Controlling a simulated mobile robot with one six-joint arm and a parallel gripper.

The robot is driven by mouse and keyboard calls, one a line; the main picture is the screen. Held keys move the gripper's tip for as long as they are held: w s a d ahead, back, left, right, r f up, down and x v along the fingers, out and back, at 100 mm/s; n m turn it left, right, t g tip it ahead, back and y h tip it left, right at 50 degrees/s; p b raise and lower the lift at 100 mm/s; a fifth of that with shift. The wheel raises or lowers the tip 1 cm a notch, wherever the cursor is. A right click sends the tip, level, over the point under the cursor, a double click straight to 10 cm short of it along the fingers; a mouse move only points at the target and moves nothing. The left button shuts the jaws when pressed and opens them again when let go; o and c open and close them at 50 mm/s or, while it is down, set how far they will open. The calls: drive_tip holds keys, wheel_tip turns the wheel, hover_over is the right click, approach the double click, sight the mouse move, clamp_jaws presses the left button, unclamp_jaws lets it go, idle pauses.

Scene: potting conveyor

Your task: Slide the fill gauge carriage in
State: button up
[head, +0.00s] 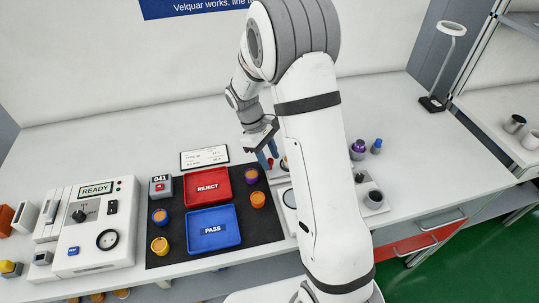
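My gripper (267,157) is low over the table, just left of my arm's large white link, with its blue fingers pointing down. A small red part (270,164) shows at the fingertips; I cannot tell whether they touch it or are closed on it. A light-coloured device (277,173) stands right there, and a pale round disc (290,198) shows in front of it. My arm hides most of this area. I cannot clearly make out the fill gauge carriage.
A black mat (180,253) holds a red REJECT tray (208,187), a blue PASS tray (212,229) and several small coloured pots. A control box (97,225) reading READY stands left. Purple and blue bottles (358,150) stand right of my arm.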

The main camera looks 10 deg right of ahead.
clamp_jaws()
idle(0.3)
drive_tip(key=d, duration=1)
unclamp_jaws()
drive_tip(key=shift+w+r, duration=0.1)
